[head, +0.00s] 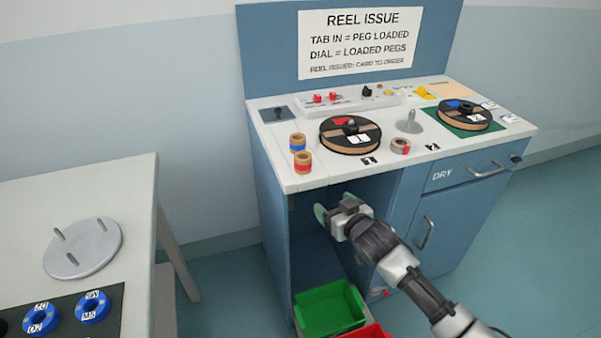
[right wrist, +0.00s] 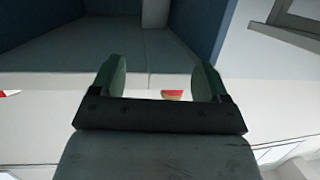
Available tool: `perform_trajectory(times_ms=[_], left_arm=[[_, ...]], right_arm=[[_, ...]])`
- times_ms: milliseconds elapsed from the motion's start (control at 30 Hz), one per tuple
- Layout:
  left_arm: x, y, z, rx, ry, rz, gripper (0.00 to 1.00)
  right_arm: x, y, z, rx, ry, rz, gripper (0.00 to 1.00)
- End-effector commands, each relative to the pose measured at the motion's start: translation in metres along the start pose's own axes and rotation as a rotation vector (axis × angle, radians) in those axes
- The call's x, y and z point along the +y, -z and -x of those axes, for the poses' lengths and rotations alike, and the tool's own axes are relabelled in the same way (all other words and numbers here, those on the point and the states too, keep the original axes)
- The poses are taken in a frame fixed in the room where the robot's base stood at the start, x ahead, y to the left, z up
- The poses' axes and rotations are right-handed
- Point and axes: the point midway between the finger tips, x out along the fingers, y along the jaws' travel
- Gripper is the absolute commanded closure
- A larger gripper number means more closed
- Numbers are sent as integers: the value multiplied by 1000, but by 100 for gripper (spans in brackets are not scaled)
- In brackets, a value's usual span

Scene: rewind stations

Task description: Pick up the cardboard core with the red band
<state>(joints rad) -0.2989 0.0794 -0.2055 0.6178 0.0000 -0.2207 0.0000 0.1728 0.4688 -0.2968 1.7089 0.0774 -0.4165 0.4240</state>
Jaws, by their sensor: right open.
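The cardboard core with the red band (head: 303,163) stands upright near the front left edge of the counter. A similar core with a blue band (head: 297,142) stands just behind it. My right gripper (head: 329,207) is below the counter's front edge, lower and to the right of the red-banded core, and touches neither core. In the right wrist view the gripper (right wrist: 160,68) is open with nothing between its green pads. A small red and tan piece (right wrist: 173,95) shows there above the gripper's body, mostly hidden; I cannot tell which object it is. My left gripper is not in view.
The counter (head: 325,174) holds a left reel (head: 349,140), a small roll (head: 400,146), a grey peg (head: 409,123) and a right reel (head: 463,118). Below are an open bay, a green bin (head: 330,308) and a red bin (head: 367,331). A white table (head: 130,190) stands left.

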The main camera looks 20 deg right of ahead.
Motion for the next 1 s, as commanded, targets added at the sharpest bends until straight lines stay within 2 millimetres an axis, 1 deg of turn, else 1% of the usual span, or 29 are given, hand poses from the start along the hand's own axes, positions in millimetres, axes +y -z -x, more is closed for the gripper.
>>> perform_trajectory(times_ms=[33,100,167,233,333,500,733,900,1000], left_arm=[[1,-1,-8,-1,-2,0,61],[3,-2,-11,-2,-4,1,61],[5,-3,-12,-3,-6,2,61],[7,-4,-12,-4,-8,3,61],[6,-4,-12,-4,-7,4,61],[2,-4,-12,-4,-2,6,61],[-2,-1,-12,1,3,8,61],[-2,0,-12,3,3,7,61],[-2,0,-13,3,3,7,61]], right_arm=[[-6,29,3,64,24,6,24],[-14,58,10,120,47,5,24],[-18,75,14,151,60,3,24],[-21,86,12,171,68,3,24],[-23,93,0,178,72,1,24],[-25,97,-27,176,70,1,24],[-28,99,-44,176,71,2,24],[-37,104,-69,176,71,1,24],[-36,105,-81,175,71,3,24]])
